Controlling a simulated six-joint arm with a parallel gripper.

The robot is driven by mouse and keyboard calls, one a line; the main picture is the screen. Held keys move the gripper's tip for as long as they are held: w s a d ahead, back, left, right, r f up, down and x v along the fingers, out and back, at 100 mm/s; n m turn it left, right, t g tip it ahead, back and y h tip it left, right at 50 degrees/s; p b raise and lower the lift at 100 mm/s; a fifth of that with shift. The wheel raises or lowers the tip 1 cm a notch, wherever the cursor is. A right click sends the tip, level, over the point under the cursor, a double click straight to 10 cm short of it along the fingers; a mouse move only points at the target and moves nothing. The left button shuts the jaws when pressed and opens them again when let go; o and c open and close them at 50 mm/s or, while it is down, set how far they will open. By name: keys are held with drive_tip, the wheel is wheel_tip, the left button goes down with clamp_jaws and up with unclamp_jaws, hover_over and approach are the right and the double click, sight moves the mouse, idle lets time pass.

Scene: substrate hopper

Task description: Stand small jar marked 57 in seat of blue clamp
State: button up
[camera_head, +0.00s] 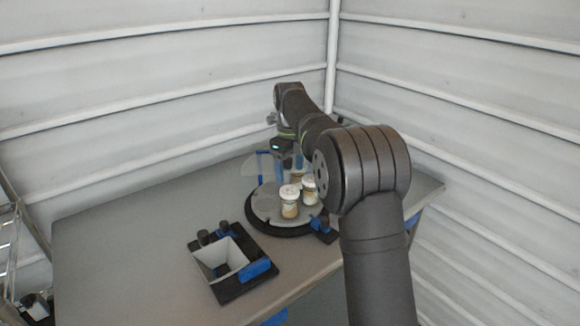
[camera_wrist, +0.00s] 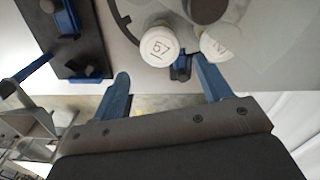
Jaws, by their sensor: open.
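The small white-lidded jar marked 57 (camera_wrist: 160,47) stands just ahead of my gripper (camera_wrist: 163,73) in the wrist view, roughly in line with the gap between the blue fingers. My gripper is open and empty. In the head view it hangs over the far side of the round turntable (camera_head: 262,213), partly hidden by the arm.
Another white-lidded jar (camera_wrist: 220,44) stands right of jar 57, with a dark round top (camera_wrist: 206,9) beyond. A black plate (camera_head: 231,292) with a white square hopper, dark knobs and a blue block (camera_head: 257,270) lies at the table front. The table's left side (camera_head: 120,255) is clear.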

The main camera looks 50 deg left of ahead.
sight(290, 190)
drive_tip(key=shift+f, duration=4.3)
drive_tip(key=c, duration=0.7)
drive_tip(key=shift+c, duration=0.2)
drive_tip(key=shift+r, duration=2.55)
